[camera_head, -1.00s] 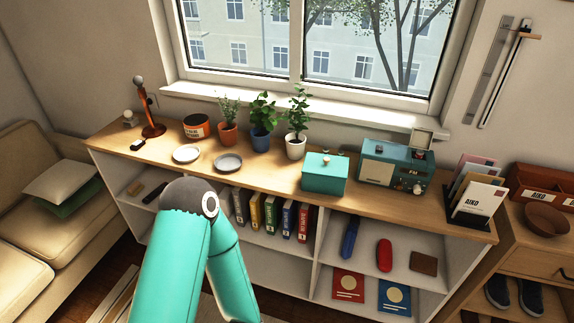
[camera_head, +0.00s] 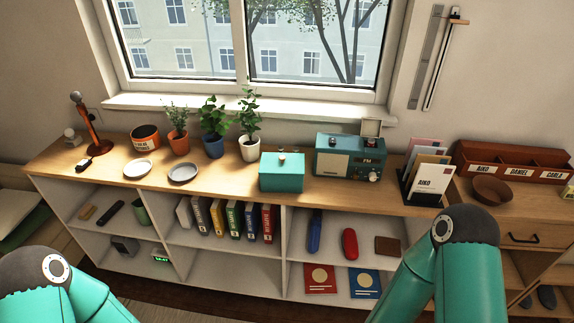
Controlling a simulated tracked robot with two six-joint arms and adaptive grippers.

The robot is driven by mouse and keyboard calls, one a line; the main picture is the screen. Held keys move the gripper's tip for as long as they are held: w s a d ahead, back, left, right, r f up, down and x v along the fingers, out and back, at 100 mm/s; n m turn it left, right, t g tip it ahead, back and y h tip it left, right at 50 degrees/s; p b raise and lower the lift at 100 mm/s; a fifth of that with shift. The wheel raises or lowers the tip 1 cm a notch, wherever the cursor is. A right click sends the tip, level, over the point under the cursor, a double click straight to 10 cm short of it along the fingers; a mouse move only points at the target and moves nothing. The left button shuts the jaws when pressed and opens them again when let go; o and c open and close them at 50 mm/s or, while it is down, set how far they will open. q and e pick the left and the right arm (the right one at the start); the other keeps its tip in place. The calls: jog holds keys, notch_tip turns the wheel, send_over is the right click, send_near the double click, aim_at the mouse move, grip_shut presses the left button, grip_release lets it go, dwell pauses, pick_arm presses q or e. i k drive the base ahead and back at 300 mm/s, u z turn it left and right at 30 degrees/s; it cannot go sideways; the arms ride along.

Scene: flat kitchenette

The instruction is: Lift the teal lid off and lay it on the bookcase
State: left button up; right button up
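A teal box with its teal lid (camera_head: 282,160) on top stands on the wooden top of the bookcase (camera_head: 225,178), between the white plant pot and the teal radio. A small light knob shows on the lid. The lid looks seated on the box. My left arm shows at the bottom left and my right arm at the bottom right, both below and in front of the bookcase. Neither gripper is in the picture.
A radio (camera_head: 350,156) stands right of the box, and a letter holder (camera_head: 425,183) farther right. Bare wood lies in front of the plants. A wooden bowl (camera_head: 492,190) sits on the side cabinet.

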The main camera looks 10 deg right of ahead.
aim_at(281, 164)
jog(key=u, duration=0.1)
jog(key=i, duration=1)
jog(key=z, duration=0.1)
